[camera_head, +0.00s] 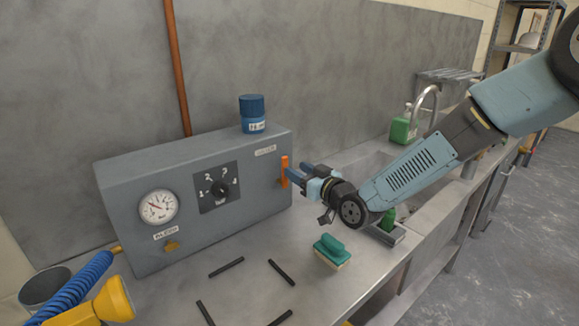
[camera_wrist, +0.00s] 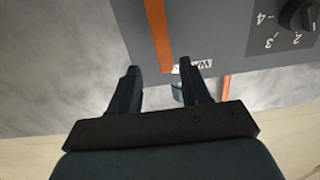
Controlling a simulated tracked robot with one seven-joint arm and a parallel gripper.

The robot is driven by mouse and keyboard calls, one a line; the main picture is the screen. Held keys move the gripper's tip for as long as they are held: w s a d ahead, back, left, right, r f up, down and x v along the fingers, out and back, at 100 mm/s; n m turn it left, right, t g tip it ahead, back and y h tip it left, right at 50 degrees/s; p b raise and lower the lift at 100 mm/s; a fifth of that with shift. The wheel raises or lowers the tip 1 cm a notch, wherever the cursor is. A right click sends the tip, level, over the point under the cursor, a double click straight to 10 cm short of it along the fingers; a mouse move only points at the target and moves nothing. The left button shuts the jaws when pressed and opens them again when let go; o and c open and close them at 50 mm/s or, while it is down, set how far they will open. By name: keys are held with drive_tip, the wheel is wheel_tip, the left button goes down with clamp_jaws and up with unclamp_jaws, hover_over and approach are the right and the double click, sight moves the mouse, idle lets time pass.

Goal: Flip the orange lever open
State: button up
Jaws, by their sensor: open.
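The orange lever (camera_head: 284,170) stands upright at the right end of the grey control box's front face. In the wrist view the orange lever (camera_wrist: 158,35) is a long strip just beyond my fingertips, in line with the gap between them. My gripper (camera_head: 291,175) is open, with its dark blue fingers close to the lever from the right. In the wrist view my gripper (camera_wrist: 165,70) has both fingers apart and nothing held between them. I cannot tell whether a finger touches the lever. The fingers partly hide the area beside it in the head view.
The grey box (camera_head: 140,240) carries a gauge (camera_head: 158,207), a dial (camera_head: 221,188) and a blue jar (camera_head: 252,113) on top. A green brush (camera_head: 331,251) and several dark rods (camera_head: 281,272) lie on the metal counter. A sink with a tap (camera_head: 433,91) is at the right.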

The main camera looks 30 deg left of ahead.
drive_tip(key=v, duration=0.8)
drive_tip(key=shift+w, duration=0.15)
drive_tip(key=w+d+r+m+t+h, duration=0.15)
drive_tip(key=w+d+h, duration=0.25)
drive_tip(key=d, duration=0.4)
drive_tip(key=w+d+r+m+t+h, duration=0.1)
drive_tip(key=w+d+t+h, duration=0.2)
drive_tip(key=d, duration=0.4)
drive_tip(key=d+r+m+h, duration=0.2)
drive_tip(key=d+h, duration=0.1)
drive_tip(key=d, duration=0.5)
drive_tip(key=d+r+m+h, duration=0.2)
drive_tip(key=d+r+h, duration=0.1)
drive_tip(key=d, duration=0.5)
drive_tip(key=s+d+r+m+g+h, duration=0.1)
drive_tip(key=s+d+r+m+h, duration=0.1)
drive_tip(key=s+d, duration=0.35)
drive_tip(key=s+d+r+m+h, duration=0.2)
drive_tip(key=d, duration=0.6)
drive_tip(key=s+d+m+g, duration=0.3)
drive_tip(key=s+d, duration=0.5)
drive_tip(key=s, duration=0.5)
drive_tip(key=shift+s+d+r+m, duration=0.2)
drive_tip(key=shift+s+r+m, duration=0.1)
drive_tip(key=shift+r+m, duration=0.15)
